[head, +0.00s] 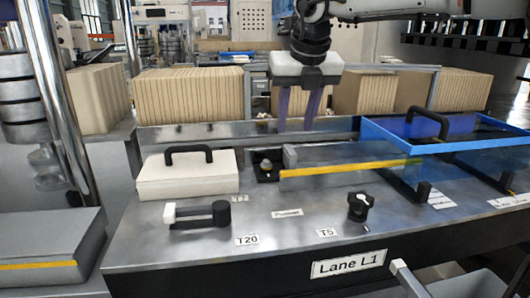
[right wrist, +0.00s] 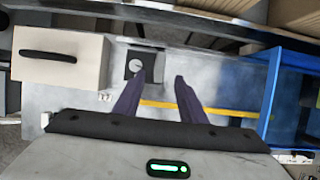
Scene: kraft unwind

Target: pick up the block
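A small grey block (head: 289,156) stands upright at the back of the metal bench, at the left end of a yellow-edged strip; I cannot tell for sure that it is the task's block. A black square mount with a round knob (head: 266,166) is just left of it, and the mount also shows in the right wrist view (right wrist: 137,65). My right gripper (head: 298,128) hangs above the back of the bench, pointing down. Its two purple fingers are apart with nothing between them, also in the right wrist view (right wrist: 160,77). My left gripper is not in view.
A white box with a black handle (head: 188,175) sits left on the bench (head: 290,235). A blue-walled tray with a black handle (head: 390,140) is at the right. A black clamp lever (head: 205,214) and a black knob (head: 359,207) are in front. Cardboard stacks (head: 190,95) stand behind.

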